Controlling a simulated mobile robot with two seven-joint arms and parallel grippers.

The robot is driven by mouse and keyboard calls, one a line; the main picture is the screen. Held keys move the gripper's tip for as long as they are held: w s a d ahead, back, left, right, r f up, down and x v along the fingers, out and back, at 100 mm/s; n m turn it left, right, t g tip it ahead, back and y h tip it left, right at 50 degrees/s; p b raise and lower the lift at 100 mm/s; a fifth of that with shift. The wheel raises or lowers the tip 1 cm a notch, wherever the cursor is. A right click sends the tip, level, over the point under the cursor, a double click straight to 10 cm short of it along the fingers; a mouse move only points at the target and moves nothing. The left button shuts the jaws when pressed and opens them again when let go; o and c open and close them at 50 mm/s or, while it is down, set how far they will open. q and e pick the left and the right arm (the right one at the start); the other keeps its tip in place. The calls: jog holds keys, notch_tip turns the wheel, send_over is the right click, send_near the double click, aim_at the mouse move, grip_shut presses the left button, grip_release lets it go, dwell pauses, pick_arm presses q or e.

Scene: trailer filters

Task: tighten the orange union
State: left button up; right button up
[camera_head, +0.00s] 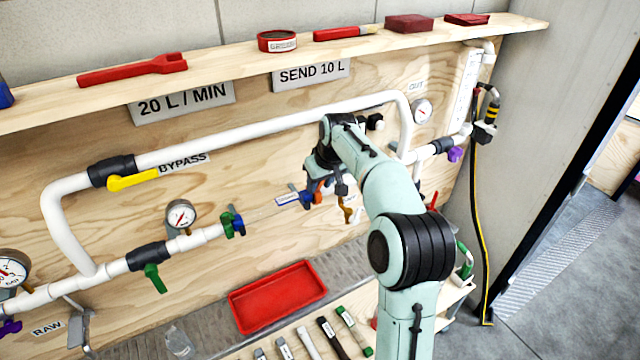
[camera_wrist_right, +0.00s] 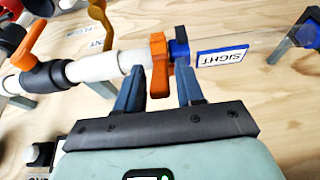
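The orange union (camera_wrist_right: 159,64) is a winged collar on the white pipe, beside a blue fitting (camera_wrist_right: 180,50) in the right wrist view. My right gripper (camera_wrist_right: 160,82) is open. Its two blue-grey fingers stand one on each side of the union's lower wing, with small gaps showing. In the head view the right gripper (camera_head: 322,176) is at the pipe under the bypass line, and only a sliver of the orange union (camera_head: 318,190) shows past it. My left gripper is not in view.
A clear sight tube with a SIGHT label (camera_wrist_right: 222,56) runs beyond the blue fitting. An orange-handled valve (camera_wrist_right: 30,45) and a yellow-brown handle (camera_wrist_right: 101,22) are nearby. Below are a red tray (camera_head: 278,296) and several tools. The white bypass pipe (camera_head: 250,132) passes above.

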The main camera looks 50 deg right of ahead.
jog(key=shift+w+f, duration=0.1)
jog(key=v, duration=1.3)
jog(key=shift+r, duration=0.2)
jog(key=shift+a, duration=0.1)
